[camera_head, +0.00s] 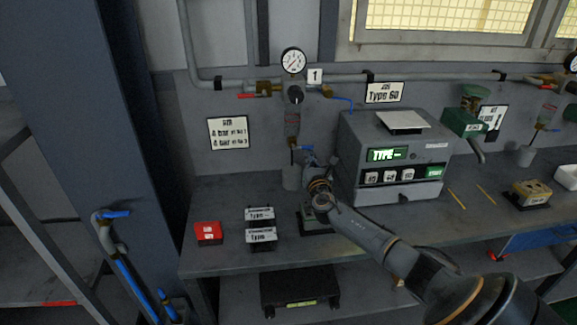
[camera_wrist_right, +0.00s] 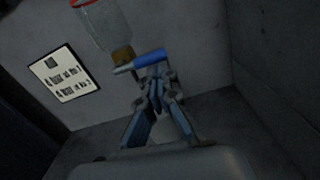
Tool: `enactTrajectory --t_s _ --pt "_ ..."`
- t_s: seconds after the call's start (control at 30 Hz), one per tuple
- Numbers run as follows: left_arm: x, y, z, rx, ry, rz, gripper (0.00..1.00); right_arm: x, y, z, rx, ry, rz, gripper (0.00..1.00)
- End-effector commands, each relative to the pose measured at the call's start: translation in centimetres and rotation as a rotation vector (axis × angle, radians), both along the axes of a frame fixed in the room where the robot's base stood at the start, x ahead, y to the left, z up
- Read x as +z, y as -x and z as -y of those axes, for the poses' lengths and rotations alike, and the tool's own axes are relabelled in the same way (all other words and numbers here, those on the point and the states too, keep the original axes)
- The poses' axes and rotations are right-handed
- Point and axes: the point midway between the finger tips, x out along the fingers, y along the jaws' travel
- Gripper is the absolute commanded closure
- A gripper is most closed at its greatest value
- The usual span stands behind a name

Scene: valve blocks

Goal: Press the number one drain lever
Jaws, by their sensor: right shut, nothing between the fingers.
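The number one station has a round gauge (camera_head: 293,61) and a "1" plate (camera_head: 315,77) on the wall pipe. Below it hangs a clear bowl (camera_head: 292,122), also in the right wrist view (camera_wrist_right: 101,22). A small blue drain lever (camera_head: 304,148) sticks out at the bowl's brass bottom; it shows larger in the right wrist view (camera_wrist_right: 149,60). My right gripper (camera_head: 309,155) is shut and empty, its fingertips (camera_wrist_right: 155,76) close below the lever. I cannot tell whether they touch it. My left gripper is not in view.
A grey cup (camera_head: 291,177) stands below the bowl. The grey "TYPE" machine (camera_head: 391,150) stands close right of my right arm. A red block (camera_head: 208,232) and labelled blocks (camera_head: 261,235) lie on the bench front.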

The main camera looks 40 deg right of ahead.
Motion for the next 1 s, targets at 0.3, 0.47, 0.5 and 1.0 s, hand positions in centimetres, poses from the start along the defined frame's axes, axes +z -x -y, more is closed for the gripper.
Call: enactTrajectory --t_s 0.3,0.47,0.5,1.0 --pt "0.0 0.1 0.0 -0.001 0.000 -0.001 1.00 0.0 0.0 -0.1 0.002 0.000 0.001 1.00" --pt "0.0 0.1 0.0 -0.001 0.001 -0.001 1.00 -0.2 0.7 -0.5 0.003 0.001 -0.001 1.00" --pt "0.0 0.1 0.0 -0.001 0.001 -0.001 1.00 -0.2 1.1 -0.8 0.003 0.001 0.000 1.00" --pt "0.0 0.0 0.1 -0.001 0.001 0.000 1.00 -0.6 8.9 -5.6 0.003 -0.001 -0.002 1.00"
